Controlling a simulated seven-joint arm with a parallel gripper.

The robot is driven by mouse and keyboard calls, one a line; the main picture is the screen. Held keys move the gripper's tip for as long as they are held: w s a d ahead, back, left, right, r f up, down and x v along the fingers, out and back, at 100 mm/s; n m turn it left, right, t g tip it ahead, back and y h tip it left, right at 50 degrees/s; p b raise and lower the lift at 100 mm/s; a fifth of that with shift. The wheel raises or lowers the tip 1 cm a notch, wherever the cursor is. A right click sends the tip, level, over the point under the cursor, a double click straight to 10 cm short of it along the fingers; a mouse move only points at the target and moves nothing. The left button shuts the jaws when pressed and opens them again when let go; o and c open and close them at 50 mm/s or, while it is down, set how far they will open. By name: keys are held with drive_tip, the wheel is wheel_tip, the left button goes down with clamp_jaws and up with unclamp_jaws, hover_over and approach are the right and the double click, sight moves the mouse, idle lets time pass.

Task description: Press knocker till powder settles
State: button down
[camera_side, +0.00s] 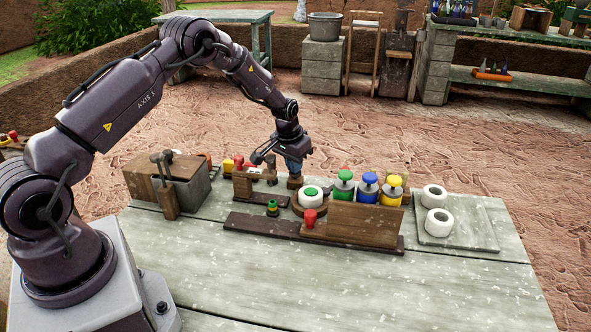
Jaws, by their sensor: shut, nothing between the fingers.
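My gripper (294,174) is shut and empty. It points down over the back of the wooden fixture, just behind a white round piece with a green top (311,196). That piece sits on a round wooden base. A red knob (310,216) stands in front of it, beside an upright wooden board (362,225). I cannot tell which part is the knocker, or whether my fingertips touch anything. Powder is too small to make out.
A board with two white rings (434,196) is at right. A box with wooden-handled tools (180,180) is at left. The front of the table (350,290) is clear.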

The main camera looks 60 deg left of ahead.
drive_tip(key=shift+f, duration=0.25)
drive_tip(key=shift+r, duration=3.55)
